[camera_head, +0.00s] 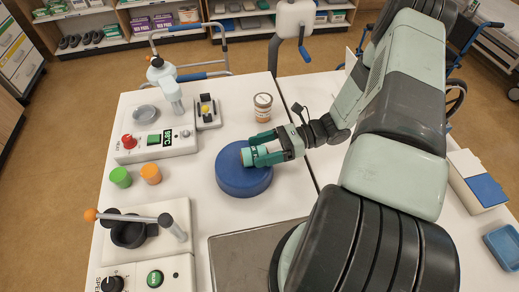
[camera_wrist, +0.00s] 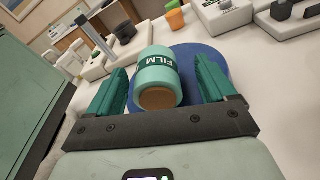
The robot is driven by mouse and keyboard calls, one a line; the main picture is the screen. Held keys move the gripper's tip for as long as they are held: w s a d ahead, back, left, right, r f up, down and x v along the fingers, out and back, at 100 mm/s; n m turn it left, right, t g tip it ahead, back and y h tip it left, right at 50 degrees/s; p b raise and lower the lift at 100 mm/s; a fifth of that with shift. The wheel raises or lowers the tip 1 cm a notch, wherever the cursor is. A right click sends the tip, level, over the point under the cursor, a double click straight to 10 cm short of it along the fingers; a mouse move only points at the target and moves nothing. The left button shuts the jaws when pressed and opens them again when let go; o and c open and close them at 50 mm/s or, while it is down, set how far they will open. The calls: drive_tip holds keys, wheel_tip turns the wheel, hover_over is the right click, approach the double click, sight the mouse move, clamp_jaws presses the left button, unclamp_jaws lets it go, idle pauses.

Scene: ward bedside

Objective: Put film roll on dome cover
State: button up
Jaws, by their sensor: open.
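The film roll (camera_wrist: 157,72) is a mint cylinder with a dark "FILM" label and a brown end facing my wrist camera. It appears to lie on its side on the blue dome cover (camera_head: 240,184), near the cover's far part; its mint end (camera_head: 246,157) shows in the head view. The round cover also shows behind the roll in the wrist view (camera_wrist: 208,56). My gripper (camera_head: 262,150) reaches in from the right, low over the cover. Its teal fingers (camera_wrist: 163,88) are open on either side of the roll, with a visible gap at each side.
An orange-labelled jar (camera_head: 263,108) stands behind my gripper. Green (camera_head: 120,177) and orange (camera_head: 151,173) caps stand left of the cover. A control box (camera_head: 155,143) and a lever device (camera_head: 140,230) are farther left. A metal tray (camera_head: 238,258) lies in front.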

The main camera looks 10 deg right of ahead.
drive_tip(key=d+r, duration=0.1)
drive_tip(key=d, duration=1)
drive_tip(key=shift+w+r, duration=0.2)
drive_tip(key=shift+r, duration=0.1)
